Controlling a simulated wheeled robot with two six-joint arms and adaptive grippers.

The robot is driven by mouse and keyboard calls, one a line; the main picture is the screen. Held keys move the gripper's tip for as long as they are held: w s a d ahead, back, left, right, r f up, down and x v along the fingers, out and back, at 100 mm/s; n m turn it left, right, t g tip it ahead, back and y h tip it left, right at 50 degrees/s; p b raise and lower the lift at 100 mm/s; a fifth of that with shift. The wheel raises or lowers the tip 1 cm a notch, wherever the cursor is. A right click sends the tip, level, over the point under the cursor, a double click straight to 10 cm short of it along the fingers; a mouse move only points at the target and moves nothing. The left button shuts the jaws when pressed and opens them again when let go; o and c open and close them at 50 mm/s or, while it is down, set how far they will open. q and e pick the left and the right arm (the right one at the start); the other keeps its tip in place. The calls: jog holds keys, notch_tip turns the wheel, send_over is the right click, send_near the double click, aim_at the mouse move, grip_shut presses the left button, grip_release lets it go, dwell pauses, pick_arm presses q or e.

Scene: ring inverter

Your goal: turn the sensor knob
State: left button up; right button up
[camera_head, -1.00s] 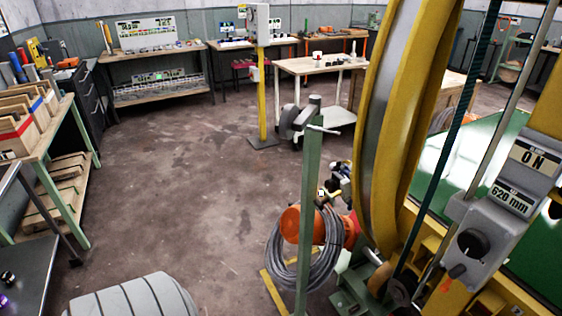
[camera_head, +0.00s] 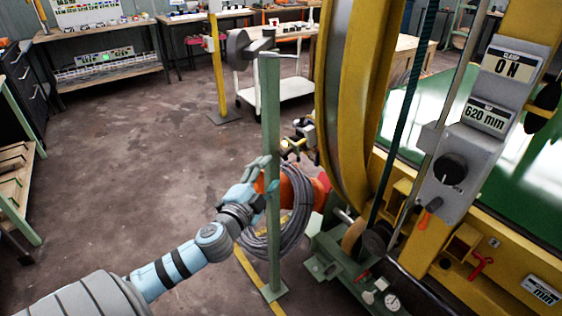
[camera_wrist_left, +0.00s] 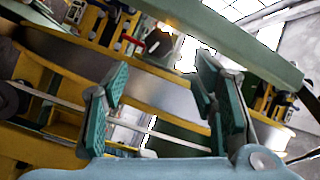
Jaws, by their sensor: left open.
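A black round knob (camera_head: 450,168) sits on a grey control box (camera_head: 470,135) with plates reading "ON" and "620 mm", at the right of the head view. I cannot tell whether it is the sensor knob. My left gripper (camera_head: 262,178) is low in the middle of the head view, beside the green post (camera_head: 271,130), well left of the box. In the left wrist view its teal fingers (camera_wrist_left: 165,105) stand apart with nothing gripped. A red part (camera_wrist_left: 156,44) shows beyond them on the yellow machine. My right gripper is out of view.
The tall yellow ring (camera_head: 345,90) stands just right of the post. A grey cable coil (camera_head: 290,225) hangs by an orange drum. A green bar (camera_wrist_left: 225,35) crosses close above the fingers in the wrist view.

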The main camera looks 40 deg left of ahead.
aim_at(282, 157)
pick_arm(q)
jog(key=x, duration=0.8)
jog(key=shift+w, duration=0.2)
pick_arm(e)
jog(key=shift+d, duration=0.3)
